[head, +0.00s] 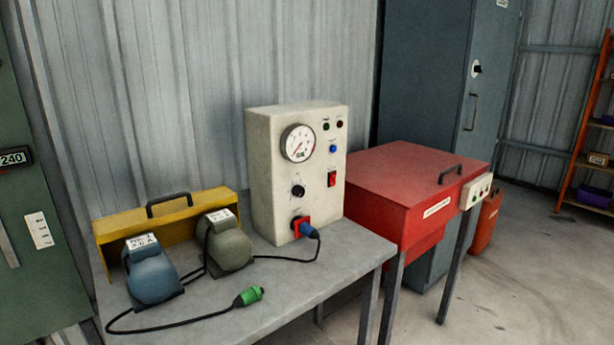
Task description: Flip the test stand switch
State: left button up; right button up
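The test stand (270,180) is an upright cream box at the back of a grey bench. Its front has a round dial gauge (298,143), a black knob (298,191), a blue button and small dark lamps. The red rocker switch (332,178) sits at the right of the front panel; its position is too small to tell. A blue plug (309,231) sits in the red socket at the panel's bottom, with a black cable running from it. Neither of my grippers is in view.
The grey bench (345,255) holds a blue motor (152,278), a grey-green motor (228,250), a yellow handled case (185,207) and a loose green connector (248,297). A red lidded box (400,215) on legs stands close at right.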

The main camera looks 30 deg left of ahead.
aim_at(332, 179)
jog(key=k, duration=0.45)
jog(key=z, duration=0.85)
jog(key=i, duration=1)
jog(key=u, duration=0.55)
jog(key=i, duration=0.95)
jog(key=u, duration=0.9)
